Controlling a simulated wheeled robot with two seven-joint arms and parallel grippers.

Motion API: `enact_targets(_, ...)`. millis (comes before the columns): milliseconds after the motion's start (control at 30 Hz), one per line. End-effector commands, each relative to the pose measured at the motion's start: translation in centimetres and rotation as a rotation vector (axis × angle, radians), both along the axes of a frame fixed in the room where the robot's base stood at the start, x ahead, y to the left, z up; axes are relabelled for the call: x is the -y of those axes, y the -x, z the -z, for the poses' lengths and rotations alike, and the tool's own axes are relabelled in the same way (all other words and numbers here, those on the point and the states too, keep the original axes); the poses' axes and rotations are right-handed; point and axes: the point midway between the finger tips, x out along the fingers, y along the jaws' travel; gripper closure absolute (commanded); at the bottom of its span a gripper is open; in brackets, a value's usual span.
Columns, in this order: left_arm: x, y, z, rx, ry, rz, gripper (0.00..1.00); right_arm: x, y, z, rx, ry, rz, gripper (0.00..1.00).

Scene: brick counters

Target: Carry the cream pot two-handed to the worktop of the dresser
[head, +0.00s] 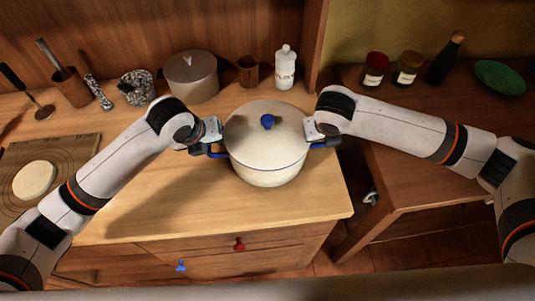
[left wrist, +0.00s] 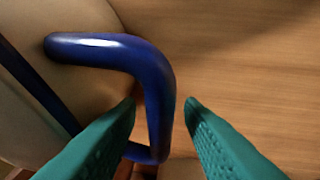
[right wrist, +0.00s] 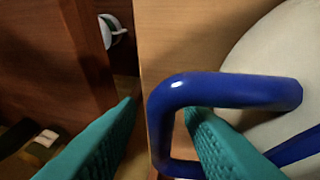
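The cream pot (head: 262,170) with its lid and blue knob (head: 268,121) appears to stand upright on the wooden worktop with drawers (head: 200,222), near its right end. My left gripper (head: 212,150) is at the pot's left blue handle; in the left wrist view the handle (left wrist: 158,95) lies between the open teal fingers (left wrist: 160,108). My right gripper (head: 322,144) is at the right handle; in the right wrist view that handle (right wrist: 159,118) passes between the open fingers (right wrist: 160,108), with gaps visible. Part of each handle is hidden in the head view.
A board with dough (head: 34,179) lies left. A separate wooden surface (head: 400,165) at right carries jars (head: 408,68), a dark bottle (head: 444,58) and a green bowl (head: 499,77).

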Motion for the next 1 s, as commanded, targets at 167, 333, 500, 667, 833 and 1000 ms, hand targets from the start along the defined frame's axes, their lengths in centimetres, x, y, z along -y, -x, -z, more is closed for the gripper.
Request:
enact_targets(167,-0.7,1.4,-3.6,0.006,-0.002,0.002,0.66,0.0,0.0,0.0,0.000,-0.001,0.000,0.66)
enact_targets(333,-1.2,2.8,-6.7,0.006,-0.001,0.000,0.66,0.0,0.0,0.0,0.000,-0.001,0.000,0.66)
enact_targets(500,-1.6,3.8,-8.7,0.003,-0.001,0.000,0.66,0.0,0.0,0.0,0.000,-0.001,0.000,0.66)
enact_targets(667,-1.7,4.1,-9.3,0.001,-0.002,-0.001,0.66,-0.1,0.1,-0.4,0.002,-0.002,-0.001,0.66)
enact_targets(833,-1.7,4.1,-9.4,0.001,-0.002,-0.001,0.66,-0.5,1.1,-2.7,0.004,-0.001,-0.004,0.66)
enact_targets(1000,-1.7,4.1,-9.4,0.001,-0.002,-0.001,0.66,-1.1,2.5,-6.1,0.004,-0.002,-0.004,0.66)
